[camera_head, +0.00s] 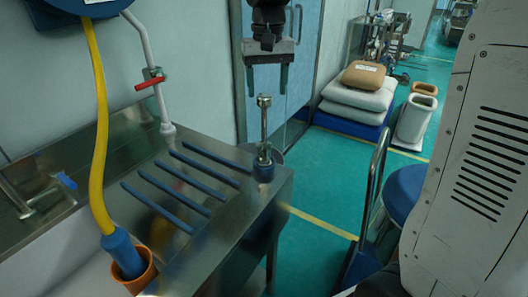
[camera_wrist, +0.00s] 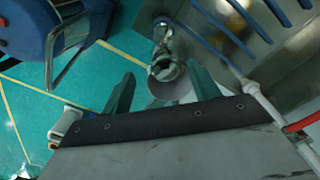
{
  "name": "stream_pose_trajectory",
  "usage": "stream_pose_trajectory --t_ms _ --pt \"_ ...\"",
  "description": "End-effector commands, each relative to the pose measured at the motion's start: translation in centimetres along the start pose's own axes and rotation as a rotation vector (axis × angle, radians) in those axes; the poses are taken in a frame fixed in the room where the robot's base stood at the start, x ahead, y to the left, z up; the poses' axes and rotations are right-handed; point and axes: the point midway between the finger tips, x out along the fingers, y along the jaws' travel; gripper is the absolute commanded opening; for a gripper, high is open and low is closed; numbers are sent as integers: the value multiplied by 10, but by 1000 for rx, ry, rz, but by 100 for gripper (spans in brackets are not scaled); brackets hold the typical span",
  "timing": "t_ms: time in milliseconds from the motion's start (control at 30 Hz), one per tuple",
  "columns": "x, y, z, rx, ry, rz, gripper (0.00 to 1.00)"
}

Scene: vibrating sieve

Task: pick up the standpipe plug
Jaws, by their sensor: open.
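The standpipe plug, which I take to be the upright metal rod with a knobbed top (camera_head: 264,125), stands at the right corner of the steel drainboard. In the wrist view the metal plug (camera_wrist: 166,62) shows end-on, beyond and between the spread fingertips of my gripper (camera_wrist: 161,77). Nothing is held. I cannot tell whether a finger touches it.
The steel drainboard (camera_head: 225,215) has several raised blue bars. A yellow hose (camera_head: 98,110) runs into an orange cup (camera_head: 146,276) at left. A pipe with a red valve handle (camera_head: 150,83) stands behind. A trolley (camera_head: 372,190) and stacked sacks (camera_head: 357,95) are at right.

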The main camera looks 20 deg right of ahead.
Motion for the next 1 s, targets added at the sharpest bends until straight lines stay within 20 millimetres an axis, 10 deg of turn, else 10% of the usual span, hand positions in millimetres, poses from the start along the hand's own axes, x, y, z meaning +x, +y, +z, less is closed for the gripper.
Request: stream_pose_trajectory --t_ms 400,700,933,1000 --pt "55 -7 -1 0 -2 1 61" --pt "61 -7 -1 0 0 0 61" --pt "60 -7 -1 0 0 0 0" --pt "60 -7 -1 0 0 0 0"
